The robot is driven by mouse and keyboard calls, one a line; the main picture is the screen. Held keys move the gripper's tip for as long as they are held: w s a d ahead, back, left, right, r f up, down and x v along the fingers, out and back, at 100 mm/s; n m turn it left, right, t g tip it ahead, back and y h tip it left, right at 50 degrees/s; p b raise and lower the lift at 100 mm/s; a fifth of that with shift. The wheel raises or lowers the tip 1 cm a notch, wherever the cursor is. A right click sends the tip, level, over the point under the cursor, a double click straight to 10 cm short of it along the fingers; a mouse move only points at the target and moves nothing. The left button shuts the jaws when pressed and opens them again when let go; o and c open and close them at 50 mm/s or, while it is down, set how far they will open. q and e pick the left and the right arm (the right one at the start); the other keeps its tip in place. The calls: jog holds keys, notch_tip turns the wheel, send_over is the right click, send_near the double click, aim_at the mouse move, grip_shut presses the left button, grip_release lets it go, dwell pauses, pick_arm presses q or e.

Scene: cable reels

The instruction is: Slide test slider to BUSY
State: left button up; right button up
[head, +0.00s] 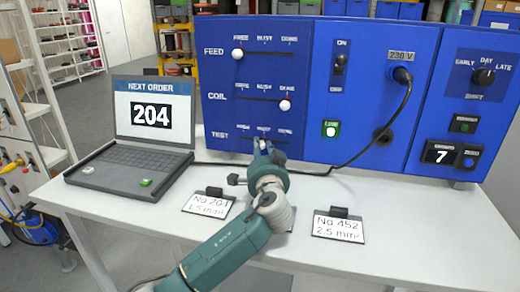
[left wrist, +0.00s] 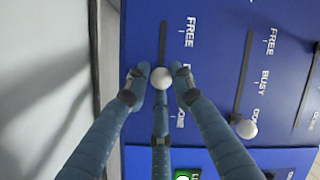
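The test slider's white round knob (left wrist: 161,79) sits in its dark slot in the left wrist view, about level with the partly covered middle label, between FREE and DONE. My left gripper (left wrist: 161,76) has its blue fingers closed around this knob, one on each side and one below it in the picture. In the head view my left gripper (head: 263,148) is at the TEST row of the blue panel (head: 225,105) and hides the knob there. My right gripper is in neither view.
The feed knob (head: 238,54) is at FREE; the coil knob (head: 285,105) is at DONE. A laptop (head: 150,115) showing 204 stands left on the white table (head: 420,235). Two label cards (head: 208,205) (head: 338,228) lie in front. A black cable (head: 392,120) hangs on the panel.

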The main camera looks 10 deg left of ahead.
pick_arm(q)
jog(key=shift+o, duration=1.3)
jog(key=shift+s, duration=0.2)
jog(key=v, duration=1.1)
jog(key=shift+s+d, duration=0.25)
jog(key=shift+s, duration=0.1)
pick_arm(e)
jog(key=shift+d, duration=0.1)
